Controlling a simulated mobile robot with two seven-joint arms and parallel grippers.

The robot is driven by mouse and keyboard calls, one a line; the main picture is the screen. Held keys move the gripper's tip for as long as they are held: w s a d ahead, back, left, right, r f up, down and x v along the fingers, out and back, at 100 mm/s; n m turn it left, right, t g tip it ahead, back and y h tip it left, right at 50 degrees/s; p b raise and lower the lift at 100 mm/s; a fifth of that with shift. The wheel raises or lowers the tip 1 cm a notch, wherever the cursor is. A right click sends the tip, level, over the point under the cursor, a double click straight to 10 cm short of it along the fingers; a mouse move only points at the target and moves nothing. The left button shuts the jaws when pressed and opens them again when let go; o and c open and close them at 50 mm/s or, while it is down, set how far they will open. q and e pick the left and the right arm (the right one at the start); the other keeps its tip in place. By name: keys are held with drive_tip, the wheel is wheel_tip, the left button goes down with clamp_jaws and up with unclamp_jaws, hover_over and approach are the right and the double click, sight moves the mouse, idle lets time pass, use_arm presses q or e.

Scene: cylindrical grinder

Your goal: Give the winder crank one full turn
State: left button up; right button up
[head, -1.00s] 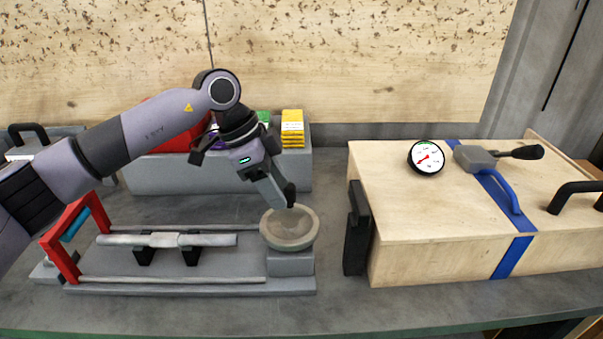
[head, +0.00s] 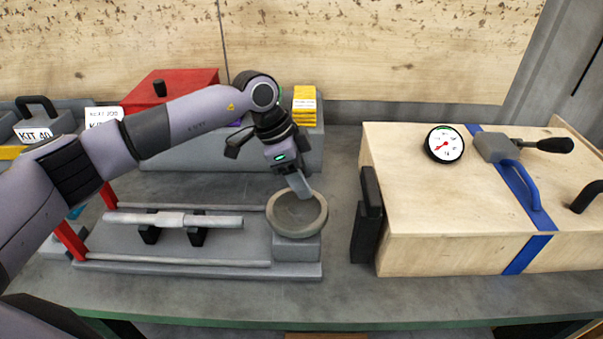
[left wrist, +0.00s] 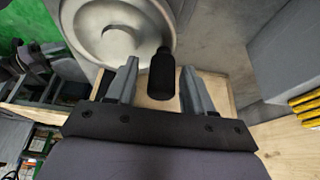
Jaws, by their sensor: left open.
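A round grey wheel (head: 297,212) stands on a grey block at the right end of the bench fixture; it also fills the top left of the left wrist view (left wrist: 118,32). A black knob (left wrist: 162,73) sits at the wheel's edge, likely the crank's handle; in the head view it is hidden by my fingers. My left gripper (head: 304,193) points down at the wheel's back edge from above. Its jaws are open, with one finger on each side of the knob, and gaps show in the left wrist view. My right gripper is out of view.
A wooden box (head: 400,215) with a gauge (head: 444,144), blue handle and black lever stands to the right. A steel rod (head: 180,220) lies on black supports left of the wheel. Behind are yellow packs (head: 304,105) and a red box (head: 185,85). Bench front is clear.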

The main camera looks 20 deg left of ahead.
use_arm(q)
drive_tip(key=c, duration=1)
drive_tip(key=shift+o, duration=0.2)
drive_tip(key=shift+d, duration=0.1)
